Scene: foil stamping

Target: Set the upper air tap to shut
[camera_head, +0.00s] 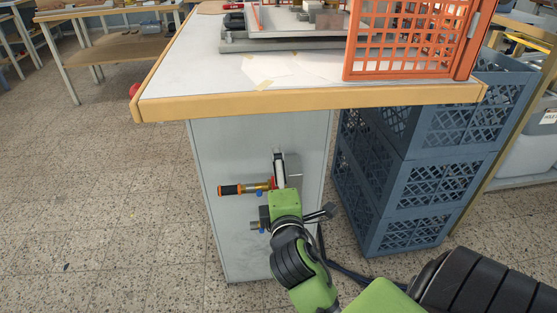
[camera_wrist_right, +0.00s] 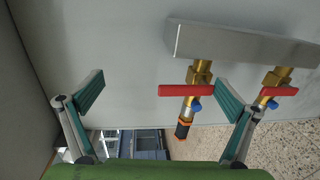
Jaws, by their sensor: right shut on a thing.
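The upper air tap (camera_head: 251,187) sticks out left from a grey block (camera_head: 293,169) on the side panel, with a black and orange end. In the right wrist view the upper tap's red handle (camera_wrist_right: 178,91) lies across its brass pipe. The lower tap (camera_head: 257,225) is below; its red handle (camera_wrist_right: 279,91) is also crosswise. My right gripper (camera_wrist_right: 165,92) is shut on the upper tap, though its fingers stand well apart; one finger overlaps the red handle's end and the exact contact is unclear. My left gripper is not in view.
The pale panel (camera_head: 225,150) stands under a wood-edged worktop (camera_head: 300,101). An orange crate (camera_head: 408,40) sits on top. Blue stacked crates (camera_head: 415,190) stand close on the right. The floor to the left is clear.

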